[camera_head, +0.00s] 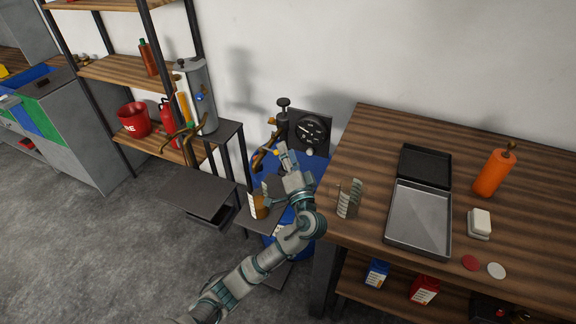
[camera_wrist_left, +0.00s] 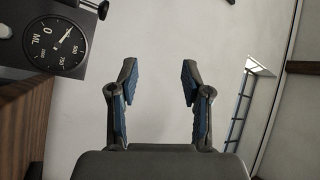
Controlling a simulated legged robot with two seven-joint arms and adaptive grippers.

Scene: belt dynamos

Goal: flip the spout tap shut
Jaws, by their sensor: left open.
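My left gripper (camera_head: 283,156) is just right of this spout and overlaps part of the fittings there. I cannot make out the tap lever or its position. In the left wrist view my left gripper (camera_wrist_left: 158,80) is open, with nothing between its fingers. A black dial marked ML (camera_head: 312,130) is behind the gripper; it also shows at the left of the wrist view (camera_wrist_left: 58,42). My right gripper is not in view.
A wooden table (camera_head: 370,135) on the right bears a clear graduated beaker (camera_head: 349,198), an open grey tray (camera_head: 420,222) and an orange bottle (camera_head: 493,173). A grey cylinder (camera_head: 207,110) with curved brass pipes stands left. An orange container (camera_head: 258,205) sits below the spout.

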